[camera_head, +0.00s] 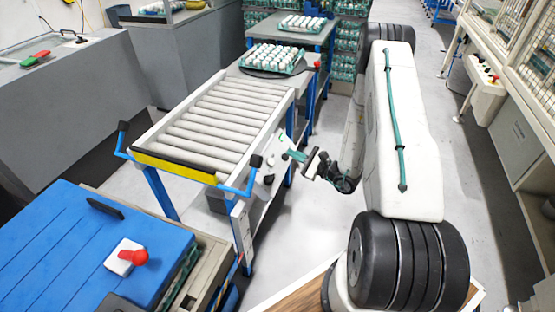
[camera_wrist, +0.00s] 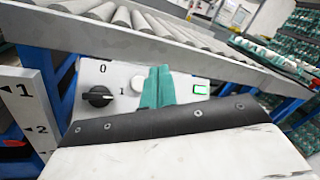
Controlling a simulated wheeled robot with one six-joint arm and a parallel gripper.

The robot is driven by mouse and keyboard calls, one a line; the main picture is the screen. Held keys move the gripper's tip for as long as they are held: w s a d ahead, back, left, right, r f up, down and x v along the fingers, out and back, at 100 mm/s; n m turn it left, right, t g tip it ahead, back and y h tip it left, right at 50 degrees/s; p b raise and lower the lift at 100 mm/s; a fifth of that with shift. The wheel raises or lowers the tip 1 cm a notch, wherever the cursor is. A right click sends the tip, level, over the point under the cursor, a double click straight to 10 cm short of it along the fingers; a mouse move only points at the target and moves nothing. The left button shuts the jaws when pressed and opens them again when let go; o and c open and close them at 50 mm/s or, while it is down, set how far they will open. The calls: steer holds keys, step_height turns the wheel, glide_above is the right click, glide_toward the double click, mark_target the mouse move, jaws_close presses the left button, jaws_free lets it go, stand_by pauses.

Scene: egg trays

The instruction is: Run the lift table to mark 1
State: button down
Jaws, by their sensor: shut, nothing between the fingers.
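The lift table (camera_head: 243,113) has a roller top, a yellow-and-black front edge and blue legs. A light control panel (camera_head: 266,180) is on its right side. In the wrist view the panel (camera_wrist: 90,75) carries a black rotary knob (camera_wrist: 97,96) with marks 0 above and 1 to the right; its exact setting is unclear. A lit green indicator (camera_wrist: 201,89) is at the right. A scale plate (camera_wrist: 33,105) shows marks 1 and 2, with a small red piece (camera_wrist: 14,143) beside it, lower than mark 1. My gripper (camera_head: 299,156), teal-fingered (camera_wrist: 157,87), is shut and empty before the panel, right of the knob, hiding part of it.
A blue-topped unit (camera_head: 65,245) with a red button (camera_head: 139,257) stands at the front left. Egg trays (camera_head: 272,58) are beyond the rollers. A caged machine (camera_head: 530,60) lines the right. The floor right of the table is clear.

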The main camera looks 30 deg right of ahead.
mark_target(270, 162)
steer(key=shift+w+a+f, duration=0.55)
steer(key=shift+w+f, duration=0.15)
steer(key=shift+f, duration=0.1)
steer(key=shift+w+a+f, duration=0.5)
steer(key=shift+w+f, duration=0.15)
steer(key=shift+f, duration=0.1)
steer(key=shift+w+a+f, duration=0.55)
steer(key=shift+w+f, duration=0.15)
steer(key=shift+f, duration=0.1)
steer(key=shift+a+f, duration=0.1)
steer(key=shift+w+f, duration=0.2)
stand_by(0.3)
